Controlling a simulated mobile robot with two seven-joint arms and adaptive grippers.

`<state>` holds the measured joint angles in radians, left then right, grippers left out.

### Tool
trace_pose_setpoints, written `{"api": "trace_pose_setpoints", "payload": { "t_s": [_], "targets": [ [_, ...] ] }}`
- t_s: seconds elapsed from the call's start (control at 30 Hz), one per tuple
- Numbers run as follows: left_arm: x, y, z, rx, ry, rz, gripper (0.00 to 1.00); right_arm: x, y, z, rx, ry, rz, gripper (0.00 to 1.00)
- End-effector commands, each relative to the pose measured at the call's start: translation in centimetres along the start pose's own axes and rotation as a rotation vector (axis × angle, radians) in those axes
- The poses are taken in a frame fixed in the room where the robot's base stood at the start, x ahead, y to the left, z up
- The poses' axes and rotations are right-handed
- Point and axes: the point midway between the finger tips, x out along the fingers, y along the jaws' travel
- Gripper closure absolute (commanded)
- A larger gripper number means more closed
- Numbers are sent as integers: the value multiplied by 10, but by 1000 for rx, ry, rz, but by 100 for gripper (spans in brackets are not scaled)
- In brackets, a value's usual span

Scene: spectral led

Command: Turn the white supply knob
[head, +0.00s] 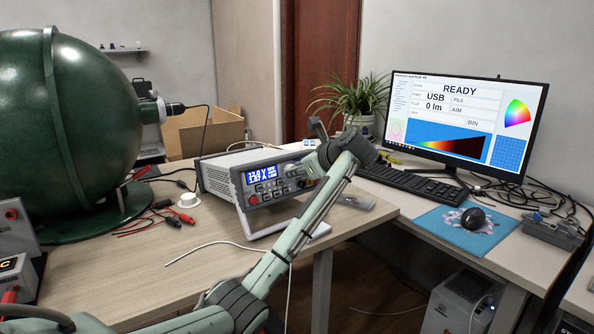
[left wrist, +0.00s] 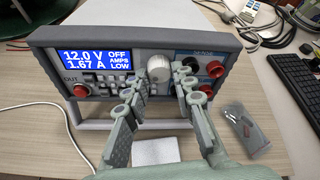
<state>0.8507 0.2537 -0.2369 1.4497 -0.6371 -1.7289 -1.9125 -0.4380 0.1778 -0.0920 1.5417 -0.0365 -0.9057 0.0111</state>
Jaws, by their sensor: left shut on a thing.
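The power supply (head: 245,184) stands on the wooden desk, its front panel facing me. In the left wrist view its blue display (left wrist: 94,62) reads 12.0 V, 1.67 A, OFF, AMPS LOW. The white supply knob (left wrist: 158,67) is on the panel right of the display. My left gripper (left wrist: 160,76) is shut on the knob, with one finger on each side of it. In the head view my left gripper (head: 318,160) is at the right end of the panel, and the knob is hard to make out there. My right gripper is in neither view.
Red and black sockets (left wrist: 214,69) sit just right of the knob, close to the fingers. A red OUT button (left wrist: 81,90) is at the panel's left. A keyboard (head: 408,183) and monitor (head: 465,118) stand at right. A large green sphere (head: 70,130) fills the left.

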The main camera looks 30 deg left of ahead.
Motion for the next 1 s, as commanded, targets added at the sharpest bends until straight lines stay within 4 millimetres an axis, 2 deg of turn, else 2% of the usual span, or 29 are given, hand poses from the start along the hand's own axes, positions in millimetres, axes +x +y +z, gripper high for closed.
{"api": "trace_pose_setpoints", "payload": {
  "t_s": [0.43,1.0],
  "targets": [
    [0,-1,0,246,-1,74,100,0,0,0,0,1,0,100],
    [0,-1,-1,293,1,88,100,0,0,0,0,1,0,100]
  ]
}}
